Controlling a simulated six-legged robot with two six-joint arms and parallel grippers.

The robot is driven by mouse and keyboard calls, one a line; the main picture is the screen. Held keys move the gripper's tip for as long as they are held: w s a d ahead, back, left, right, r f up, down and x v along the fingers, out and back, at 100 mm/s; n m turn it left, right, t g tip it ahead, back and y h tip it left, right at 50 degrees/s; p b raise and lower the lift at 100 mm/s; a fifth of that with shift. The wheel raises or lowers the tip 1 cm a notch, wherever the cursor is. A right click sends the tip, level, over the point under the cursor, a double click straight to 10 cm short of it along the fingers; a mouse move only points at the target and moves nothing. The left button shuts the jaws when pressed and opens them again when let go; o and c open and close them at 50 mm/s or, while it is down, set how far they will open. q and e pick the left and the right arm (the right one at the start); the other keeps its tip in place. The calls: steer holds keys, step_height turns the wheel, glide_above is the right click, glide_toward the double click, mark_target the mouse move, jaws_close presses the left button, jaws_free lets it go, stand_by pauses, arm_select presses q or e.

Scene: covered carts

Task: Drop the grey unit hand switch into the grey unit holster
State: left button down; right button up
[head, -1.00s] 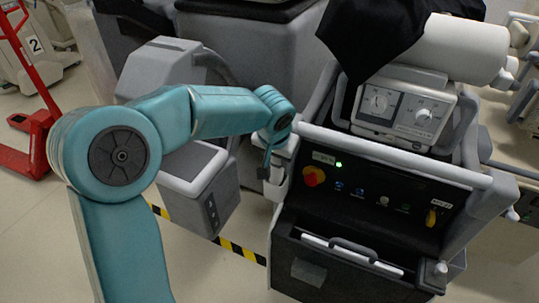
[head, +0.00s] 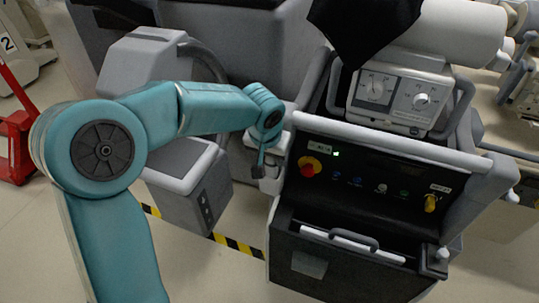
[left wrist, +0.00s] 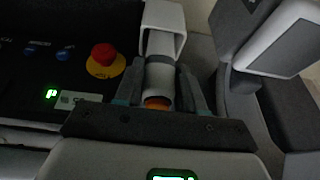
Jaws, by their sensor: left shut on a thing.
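My left gripper (left wrist: 160,90) is shut on the hand switch (left wrist: 160,82), a pale cylinder with an orange end facing the wrist camera and a grey band at its far end. The holster (left wrist: 178,16), a white box-like sleeve, is just beyond that far end in the left wrist view. The two overlap in the picture; I cannot tell whether the switch's tip is inside it. In the head view, my left gripper (head: 262,160) is at the left side of the grey unit (head: 400,160), small and partly hidden. My right gripper is not in view.
The unit's black panel has a red stop button (head: 308,167), also close to my gripper in the left wrist view (left wrist: 103,54). A grey cart part (head: 190,180) stands close on the left. A black cloth (head: 365,25) hangs over the white cylinder (head: 455,30) on top.

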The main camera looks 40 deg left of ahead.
arm_select(q)
steer(key=shift+f+b, duration=0.45)
steer(key=shift+f, duration=0.05)
steer(key=c, duration=0.7)
jaws_free()
steer(key=p+v, duration=0.2)
steer(key=v, duration=1.1)
steer(key=shift+w+a+r+p, duration=0.15)
steer(key=shift+r+p, duration=0.05)
steer(key=shift+p, duration=0.1)
